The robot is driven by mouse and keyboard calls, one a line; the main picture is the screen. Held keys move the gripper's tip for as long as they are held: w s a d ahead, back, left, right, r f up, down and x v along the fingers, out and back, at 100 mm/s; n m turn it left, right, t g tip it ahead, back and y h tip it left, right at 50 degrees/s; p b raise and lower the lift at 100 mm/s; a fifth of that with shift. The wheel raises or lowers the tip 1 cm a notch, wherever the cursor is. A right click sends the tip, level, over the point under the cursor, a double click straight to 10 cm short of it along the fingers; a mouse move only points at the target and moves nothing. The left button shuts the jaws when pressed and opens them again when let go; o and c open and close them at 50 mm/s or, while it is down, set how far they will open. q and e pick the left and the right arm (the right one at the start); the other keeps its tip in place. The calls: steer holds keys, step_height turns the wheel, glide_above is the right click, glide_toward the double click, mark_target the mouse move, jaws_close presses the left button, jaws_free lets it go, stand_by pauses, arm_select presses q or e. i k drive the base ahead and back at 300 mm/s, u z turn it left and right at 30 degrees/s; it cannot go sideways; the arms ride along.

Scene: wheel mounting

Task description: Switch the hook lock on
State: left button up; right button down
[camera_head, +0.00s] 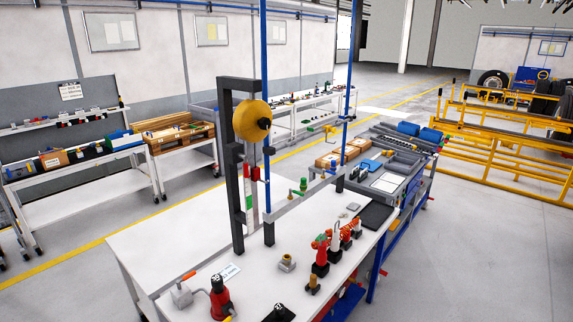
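No part clearly reads as the hook lock in the head view; it is too small or hidden to tell. A dark upright frame (237,190) stands on the white workbench (180,228). A grey block with an orange lever (188,276) sits at the bench's near left. Neither of my grippers is in view.
A red and black tool (219,299) stands at the bench's near edge. Several red tools (320,250) stand on the right side, near a black mat (376,216). A blue post (266,90) rises beside the frame. The bench's left part is clear. Yellow rails (500,150) stand at right.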

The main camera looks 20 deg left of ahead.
mark_target(245, 164)
steer(key=z, duration=0.1)
steer(key=i, duration=0.7)
steer(key=u, duration=0.65)
steer(key=i, duration=0.55)
steer(key=u, duration=0.45)
